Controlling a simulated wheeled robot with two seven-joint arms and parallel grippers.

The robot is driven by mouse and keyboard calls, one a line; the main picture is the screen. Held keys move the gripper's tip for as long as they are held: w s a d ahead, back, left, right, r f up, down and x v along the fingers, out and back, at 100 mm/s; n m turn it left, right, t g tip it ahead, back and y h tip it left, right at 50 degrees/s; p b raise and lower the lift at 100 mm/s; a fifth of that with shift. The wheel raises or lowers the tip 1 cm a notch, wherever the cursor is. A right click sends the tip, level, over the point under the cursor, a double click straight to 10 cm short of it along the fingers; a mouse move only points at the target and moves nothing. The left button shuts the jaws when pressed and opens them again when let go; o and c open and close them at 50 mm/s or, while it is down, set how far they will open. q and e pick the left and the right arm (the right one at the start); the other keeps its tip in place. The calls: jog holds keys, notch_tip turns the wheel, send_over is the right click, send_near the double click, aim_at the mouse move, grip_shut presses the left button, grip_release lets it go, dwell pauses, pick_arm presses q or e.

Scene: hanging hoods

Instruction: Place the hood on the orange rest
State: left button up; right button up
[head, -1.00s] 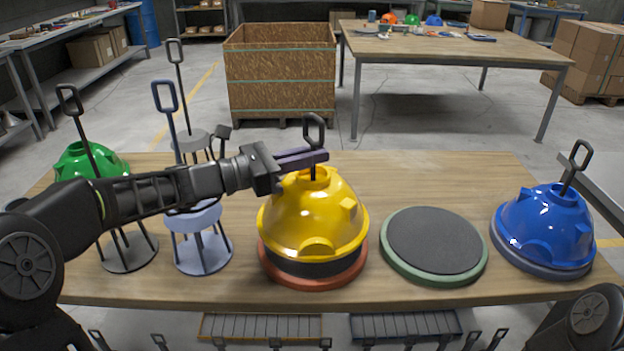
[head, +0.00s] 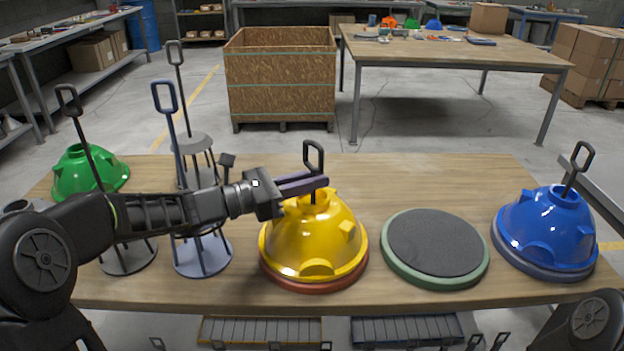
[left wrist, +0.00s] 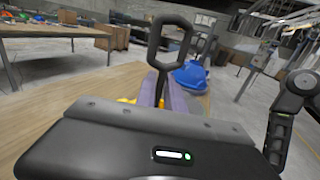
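The yellow hood (head: 312,245) sits upright over the orange rest (head: 316,287), whose reddish rim shows just below the hood's lower edge. A black loop handle (head: 313,157) rises from the hood's top. My left gripper (head: 318,184) reaches in from the left, its purple-grey fingers shut around the handle's stem just above the hood. The left wrist view also shows the handle (left wrist: 168,42) rising from between the fingers (left wrist: 162,92). Whether the hood bears fully on the rest is hard to tell. My right gripper is out of view.
A green-rimmed round rest (head: 435,246) with a bare dark top lies right of the hood. A blue hood (head: 546,228) sits on its rest at far right. Stands with tall handles (head: 203,255) and a green hood (head: 90,172) are at left, close to my left arm.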

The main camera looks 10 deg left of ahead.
pick_arm(q)
jog(key=o, duration=0.3)
jog(key=shift+r, duration=0.2)
jog(key=v, duration=1.2)
dwell(0.6)
